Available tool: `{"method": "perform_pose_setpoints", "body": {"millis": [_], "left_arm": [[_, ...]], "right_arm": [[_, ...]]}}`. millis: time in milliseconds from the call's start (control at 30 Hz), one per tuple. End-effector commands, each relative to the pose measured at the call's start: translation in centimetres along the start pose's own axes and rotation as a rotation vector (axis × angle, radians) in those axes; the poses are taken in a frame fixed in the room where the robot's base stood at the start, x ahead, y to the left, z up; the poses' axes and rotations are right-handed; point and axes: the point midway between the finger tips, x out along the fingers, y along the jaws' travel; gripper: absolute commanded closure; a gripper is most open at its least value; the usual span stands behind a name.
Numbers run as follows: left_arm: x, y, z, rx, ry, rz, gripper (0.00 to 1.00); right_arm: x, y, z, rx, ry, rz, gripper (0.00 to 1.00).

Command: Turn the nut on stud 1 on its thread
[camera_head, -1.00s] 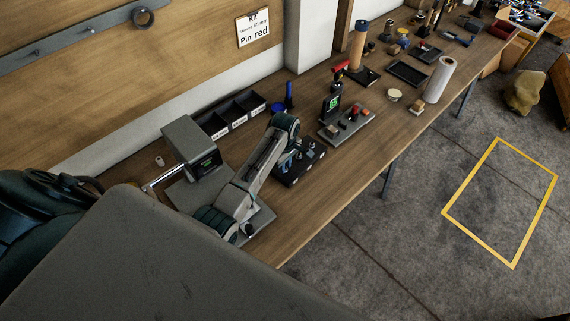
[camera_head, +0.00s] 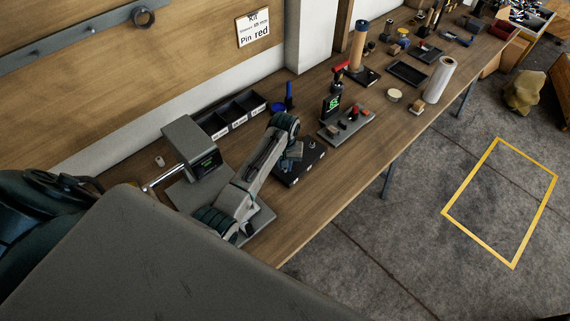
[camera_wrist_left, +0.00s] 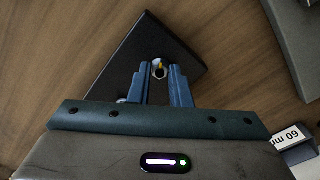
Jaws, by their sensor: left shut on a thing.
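A black plate (camera_head: 310,158) with small studs lies on the bench; it also shows in the wrist view (camera_wrist_left: 128,58). My left gripper (camera_head: 293,152) is low over the plate. Its two blue fingers (camera_wrist_left: 160,73) are shut on the nut. The fingers hide part of the nut and plate. Which stud number this is cannot be read. My right gripper is not in view.
Behind the plate is a row of black labelled bins (camera_head: 234,115). A grey box with a display (camera_head: 197,148) stands to the left. A grey fixture with a green screen (camera_head: 347,124) stands to the right. The bench's front strip (camera_head: 325,200) is clear.

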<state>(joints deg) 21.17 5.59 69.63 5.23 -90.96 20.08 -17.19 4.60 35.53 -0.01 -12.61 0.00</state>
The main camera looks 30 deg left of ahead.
Motion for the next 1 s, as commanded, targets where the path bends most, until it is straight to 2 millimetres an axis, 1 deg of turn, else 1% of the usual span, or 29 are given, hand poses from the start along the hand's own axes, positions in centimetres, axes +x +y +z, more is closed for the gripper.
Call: {"method": "perform_pose_setpoints", "body": {"millis": [33, 1000], "left_arm": [[-0.45, 0.04, -0.41, 0.042, 0.011, 0.001, 1.00], [-0.51, 0.05, -0.47, 0.963, 0.013, -0.004, 1.00]], "right_arm": [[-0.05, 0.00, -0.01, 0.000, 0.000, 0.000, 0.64], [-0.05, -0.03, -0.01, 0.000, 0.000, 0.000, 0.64]]}}
